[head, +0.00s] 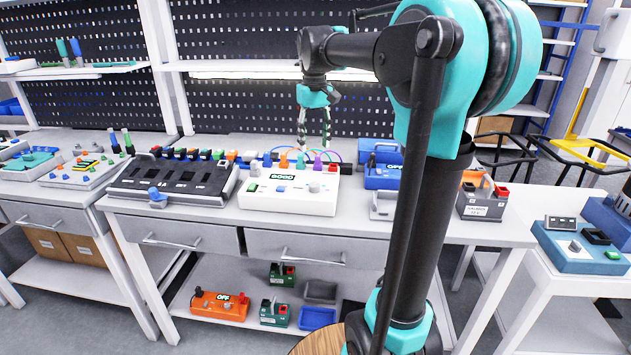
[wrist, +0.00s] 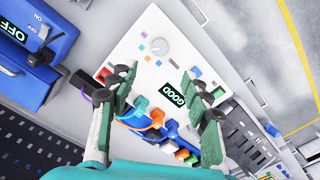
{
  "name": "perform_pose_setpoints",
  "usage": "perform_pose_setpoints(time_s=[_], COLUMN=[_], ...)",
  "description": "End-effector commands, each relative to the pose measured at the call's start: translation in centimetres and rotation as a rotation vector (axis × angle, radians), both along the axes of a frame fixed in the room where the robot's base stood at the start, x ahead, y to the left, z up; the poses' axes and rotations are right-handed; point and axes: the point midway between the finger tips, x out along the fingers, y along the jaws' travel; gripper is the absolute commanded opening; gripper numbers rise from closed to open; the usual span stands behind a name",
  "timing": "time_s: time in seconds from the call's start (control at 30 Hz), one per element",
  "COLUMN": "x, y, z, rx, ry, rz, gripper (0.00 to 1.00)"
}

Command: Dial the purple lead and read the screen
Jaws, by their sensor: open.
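The white tester box (head: 330,201) stands on the bench, and its top fills the middle of the wrist view (wrist: 128,45). Its round grey dial (head: 315,187) also shows in the wrist view (wrist: 160,47), with small coloured marks beside it; its pointer is too small to read. The screen (head: 283,176) reads GOOD, also in the wrist view (wrist: 173,95). A purple lead plug (head: 318,162) stands at the box's back edge, next to orange and blue ones; in the wrist view my left finger partly hides it. My gripper (wrist: 158,76) is open and empty above the box.
A black fixture (head: 172,182) with a row of coloured blocks behind stands left of the box. A blue OFF box (head: 385,172) and a grey box with red terminals (head: 484,200) stand right. A pegboard (head: 250,105) and shelf rise behind.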

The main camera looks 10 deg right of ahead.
Motion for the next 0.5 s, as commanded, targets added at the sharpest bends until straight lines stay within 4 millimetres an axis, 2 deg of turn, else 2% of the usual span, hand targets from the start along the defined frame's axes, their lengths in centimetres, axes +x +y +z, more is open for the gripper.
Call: perform_pose_setpoints(time_s=[0.1,0.5], x=[0.0,0.0], y=[0.0,0.0], z=[-2.5,-10.2], rx=[0.000,0.000], ry=[0.000,-0.001], rz=[0.000,-0.001], gripper=[0.49,0.49])
